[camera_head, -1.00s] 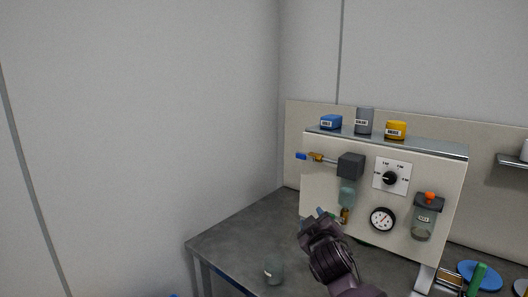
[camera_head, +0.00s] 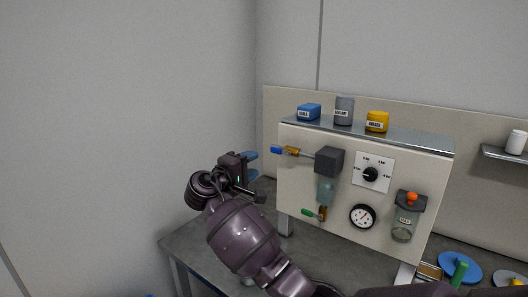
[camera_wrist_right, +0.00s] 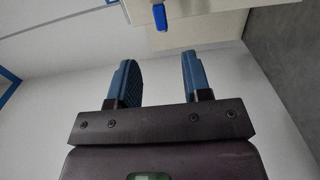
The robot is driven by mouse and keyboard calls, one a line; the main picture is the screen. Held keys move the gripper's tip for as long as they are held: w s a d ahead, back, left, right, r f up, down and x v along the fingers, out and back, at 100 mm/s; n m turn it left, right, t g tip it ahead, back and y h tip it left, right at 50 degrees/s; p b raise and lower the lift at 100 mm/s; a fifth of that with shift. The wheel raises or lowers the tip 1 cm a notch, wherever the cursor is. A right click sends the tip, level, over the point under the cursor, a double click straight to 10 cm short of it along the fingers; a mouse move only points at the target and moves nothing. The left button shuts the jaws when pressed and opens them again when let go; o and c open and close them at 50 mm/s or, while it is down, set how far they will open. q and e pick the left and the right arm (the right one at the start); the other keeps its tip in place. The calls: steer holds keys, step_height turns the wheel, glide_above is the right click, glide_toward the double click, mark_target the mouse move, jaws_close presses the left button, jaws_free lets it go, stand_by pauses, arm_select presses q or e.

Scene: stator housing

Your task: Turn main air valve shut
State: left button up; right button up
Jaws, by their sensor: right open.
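The valve with a blue lever (camera_head: 276,150) and brass body (camera_head: 291,151) sits on the pipe at the panel's left edge. The blue lever points left, in line with the pipe. In the right wrist view the blue lever (camera_wrist_right: 160,16) shows at the top, beyond the fingertips. My right gripper (camera_head: 251,165) is open and empty, left of and slightly below the lever, apart from it. Its two blue fingers show spread in the wrist view (camera_wrist_right: 158,75). My left gripper is not in view.
The panel (camera_head: 300,185) carries a dark block (camera_head: 329,160), a dial knob (camera_head: 371,174), a gauge (camera_head: 362,216), a green-handled valve (camera_head: 307,212) and a bowl with an orange top (camera_head: 411,199). Labelled containers (camera_head: 344,110) stand on top. The wall side at left is free.

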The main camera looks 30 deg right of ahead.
mark_target(275, 151)
steer(key=p+x, duration=0.2)
steer(key=x, duration=0.8)
steer(key=shift+w+d, duration=0.2)
steer(key=shift+d, duration=0.1)
jaws_close()
